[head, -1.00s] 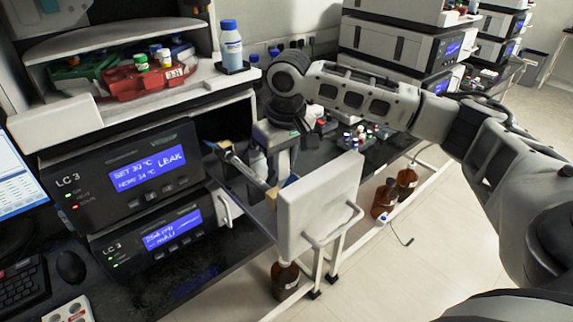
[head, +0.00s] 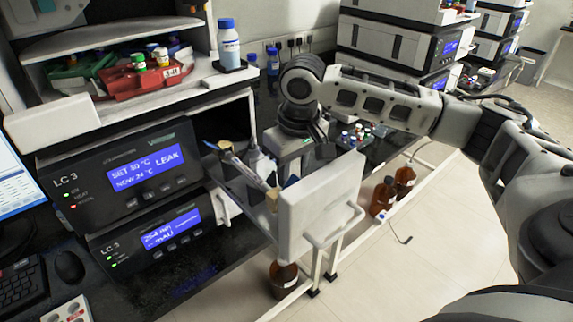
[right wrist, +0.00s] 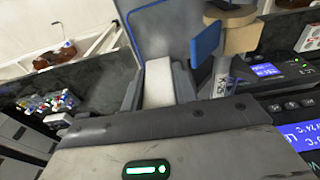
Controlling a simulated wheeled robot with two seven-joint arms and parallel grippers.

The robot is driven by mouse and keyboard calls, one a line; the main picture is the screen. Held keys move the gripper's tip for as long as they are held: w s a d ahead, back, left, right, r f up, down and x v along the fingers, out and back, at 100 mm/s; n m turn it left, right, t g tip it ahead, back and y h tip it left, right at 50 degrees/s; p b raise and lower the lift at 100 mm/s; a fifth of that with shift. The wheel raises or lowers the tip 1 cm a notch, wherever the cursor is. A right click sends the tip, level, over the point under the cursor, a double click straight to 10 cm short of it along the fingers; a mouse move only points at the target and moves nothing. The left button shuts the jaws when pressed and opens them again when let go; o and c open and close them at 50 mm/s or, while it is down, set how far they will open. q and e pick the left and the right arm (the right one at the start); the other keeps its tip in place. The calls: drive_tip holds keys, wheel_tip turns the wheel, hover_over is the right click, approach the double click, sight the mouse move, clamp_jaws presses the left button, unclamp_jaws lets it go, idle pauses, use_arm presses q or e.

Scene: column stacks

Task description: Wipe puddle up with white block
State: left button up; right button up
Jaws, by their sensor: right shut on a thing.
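The white block (right wrist: 158,88) stands between the two dark fingers of my right gripper (right wrist: 157,80) in the right wrist view. The gripper is shut on it. A grey panel (right wrist: 165,32) lies just beyond the block; I cannot tell whether they touch. In the head view my right arm reaches down behind the open white door (head: 318,208) of the LC 3 oven, and the door hides the fingers and block. I cannot make out the puddle in either view. The upper LC 3 display (head: 147,167) reads LEAK. My left gripper is out of view.
A slim column (head: 240,165) with a blue end sits beside my right wrist at the open oven. A blue-capped bottle (head: 229,48) stands on the ledge above. Brown bottles (head: 384,195) stand low behind the door. Small vials (head: 352,135) stand on the dark bench.

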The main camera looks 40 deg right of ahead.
drive_tip(key=shift+s, duration=0.2)
drive_tip(key=shift+w+a, duration=0.15)
drive_tip(key=shift+w, duration=2.1)
drive_tip(key=shift+s+d, duration=0.2)
drive_tip(key=shift+s, duration=2.05)
drive_tip(key=shift+w+a, duration=0.2)
drive_tip(key=shift+w, duration=2)
drive_tip(key=shift+f, duration=0.1)
wheel_tip(320, 180, up, 9)
